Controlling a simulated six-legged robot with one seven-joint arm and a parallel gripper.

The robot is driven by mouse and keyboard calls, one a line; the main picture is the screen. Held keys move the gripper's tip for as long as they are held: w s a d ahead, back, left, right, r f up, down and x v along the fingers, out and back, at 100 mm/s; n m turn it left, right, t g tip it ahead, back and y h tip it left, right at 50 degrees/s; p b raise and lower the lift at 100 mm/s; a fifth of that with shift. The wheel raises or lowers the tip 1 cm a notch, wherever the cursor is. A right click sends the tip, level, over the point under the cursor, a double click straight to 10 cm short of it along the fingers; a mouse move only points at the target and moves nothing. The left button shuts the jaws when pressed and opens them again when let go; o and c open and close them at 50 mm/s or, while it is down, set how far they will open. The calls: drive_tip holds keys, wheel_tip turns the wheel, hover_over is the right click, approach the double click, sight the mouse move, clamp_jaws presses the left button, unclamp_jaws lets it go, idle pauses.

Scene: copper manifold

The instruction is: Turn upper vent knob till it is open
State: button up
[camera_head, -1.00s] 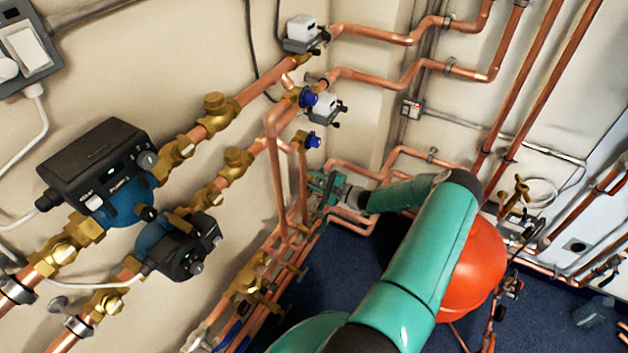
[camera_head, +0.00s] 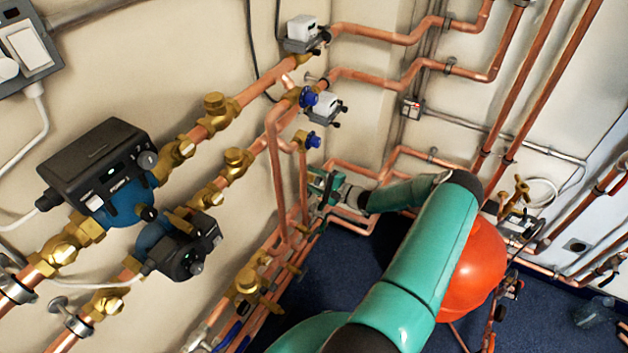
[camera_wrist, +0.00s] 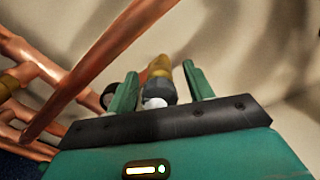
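Two blue vent knobs show on the copper pipework in the head view: an upper one (camera_head: 308,97) and a lower one (camera_head: 313,140). My gripper (camera_head: 322,187) is at the pipes by the wall, just below the lower blue knob in the picture. In the wrist view, the two green fingers of my gripper (camera_wrist: 160,88) are spread apart. A dark knob with a pale end (camera_wrist: 158,94) and a brass body behind it lies between them, with gaps at the sides. I cannot tell which head-view fitting this knob is, nor whether its vent is open.
A copper pipe (camera_wrist: 100,65) slants close past the left finger. More pipes crowd the lower left of the wrist view. An orange round vessel (camera_head: 472,270) stands beside my arm. Black-and-blue pumps (camera_head: 100,175) are on the left wall.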

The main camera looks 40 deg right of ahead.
drive_tip(key=v, duration=1.4)
idle(0.4)
